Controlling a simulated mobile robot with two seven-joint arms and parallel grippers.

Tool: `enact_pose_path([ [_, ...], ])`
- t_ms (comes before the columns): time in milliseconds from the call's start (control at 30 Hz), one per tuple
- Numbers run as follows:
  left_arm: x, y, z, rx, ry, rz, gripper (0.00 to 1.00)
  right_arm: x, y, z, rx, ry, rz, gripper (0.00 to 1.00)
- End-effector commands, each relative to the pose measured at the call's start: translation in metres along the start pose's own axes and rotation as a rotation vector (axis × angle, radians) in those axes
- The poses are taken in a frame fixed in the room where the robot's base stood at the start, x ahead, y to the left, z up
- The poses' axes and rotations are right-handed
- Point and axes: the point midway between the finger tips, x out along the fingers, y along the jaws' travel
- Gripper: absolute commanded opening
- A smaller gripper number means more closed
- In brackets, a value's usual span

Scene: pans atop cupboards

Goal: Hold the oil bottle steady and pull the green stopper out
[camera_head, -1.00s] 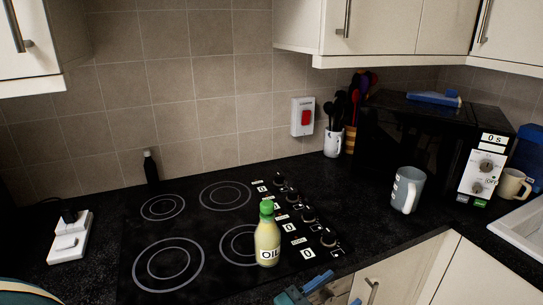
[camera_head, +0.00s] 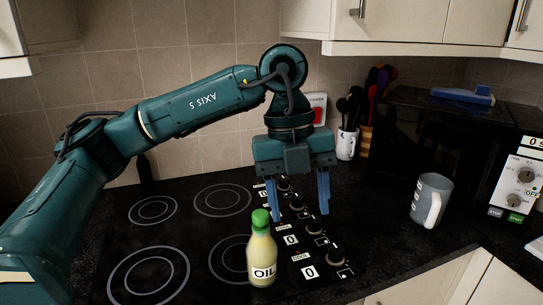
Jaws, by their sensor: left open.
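The oil bottle (camera_head: 262,258) is pale yellow with an OIL label and stands upright on the front right of the black hob. Its green stopper (camera_head: 261,217) sits in the neck. My left gripper (camera_head: 298,210) points down with its two blue fingers apart and nothing between them. It is behind and a little to the right of the bottle, over the hob's control knobs, and does not touch the bottle. My right gripper is not in view.
Control knobs (camera_head: 315,228) run along the hob's right side. A grey mug (camera_head: 431,200) stands to the right on the dark worktop. A utensil mug (camera_head: 346,145) and a black microwave (camera_head: 430,140) are behind. Worktop between hob and grey mug is clear.

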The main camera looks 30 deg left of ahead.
Motion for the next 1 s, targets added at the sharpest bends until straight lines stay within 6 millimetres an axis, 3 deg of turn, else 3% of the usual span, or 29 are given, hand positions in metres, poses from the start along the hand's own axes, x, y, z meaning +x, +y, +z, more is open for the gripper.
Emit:
enact_pose_path([
  [33,-0.016,0.014,0.013,-0.067,-0.086,0.033,0.57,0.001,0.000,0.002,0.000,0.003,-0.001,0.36],
  [167,-0.046,0.041,0.031,-0.207,-0.230,0.096,0.57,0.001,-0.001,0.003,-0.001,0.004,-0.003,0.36],
  [333,-0.056,0.054,0.039,-0.277,-0.294,0.124,0.57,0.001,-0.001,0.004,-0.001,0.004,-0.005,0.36],
  [567,-0.025,0.060,0.047,-0.278,-0.291,0.128,0.57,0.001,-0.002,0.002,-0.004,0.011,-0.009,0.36],
  [1000,0.049,0.072,0.068,-0.275,-0.290,0.125,0.57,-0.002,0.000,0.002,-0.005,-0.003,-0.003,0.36],
])
